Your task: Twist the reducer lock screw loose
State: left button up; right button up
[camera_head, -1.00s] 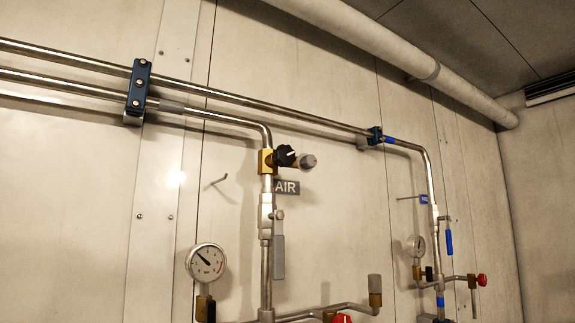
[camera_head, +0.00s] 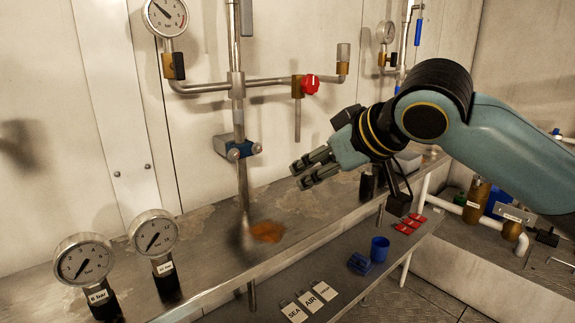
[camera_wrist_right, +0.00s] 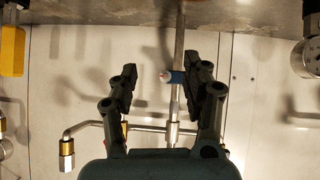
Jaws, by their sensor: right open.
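My right gripper (camera_head: 300,176) is in the head view, above the bench and right of the vertical pipe (camera_head: 240,110). It is open and empty, pointing left. In the right wrist view its two fingers (camera_wrist_right: 168,85) stand apart, with the pipe (camera_wrist_right: 178,55) and its blue clamp (camera_wrist_right: 176,78) beyond them. The blue clamp (camera_head: 238,148) in the head view is apart from the fingertips. I cannot make out the reducer or its lock screw in either current view. My left gripper is not in view.
Two gauges (camera_head: 84,262) stand at the left of the bench. A red valve knob (camera_head: 309,84) sits on the branch pipe above my right gripper. A blue cup (camera_head: 379,249) and label tags (camera_head: 310,300) lie on the lower shelf.

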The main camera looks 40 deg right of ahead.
jog(key=w+d+r+t+y, duration=0.1)
jog(key=w+r+t, duration=0.15)
jog(key=r, duration=0.95)
jog(key=w+d+r+t, duration=0.2)
jog(key=w+r, duration=0.1)
jog(key=r, duration=1)
jog(key=s+r+t, duration=0.2)
jog(key=r, duration=0.7)
jog(key=s+r+t, duration=0.1)
jog(key=s+r, duration=0.1)
jog(key=r, duration=0.7)
jog(key=w+p, duration=1)
jog(key=p, duration=0.7)
jog(key=shift+w+a, duration=0.2)
jog(key=shift+w, duration=0.2)
jog(key=shift+f, duration=0.1)
jog(key=shift+c, duration=0.3)
grip_shut()
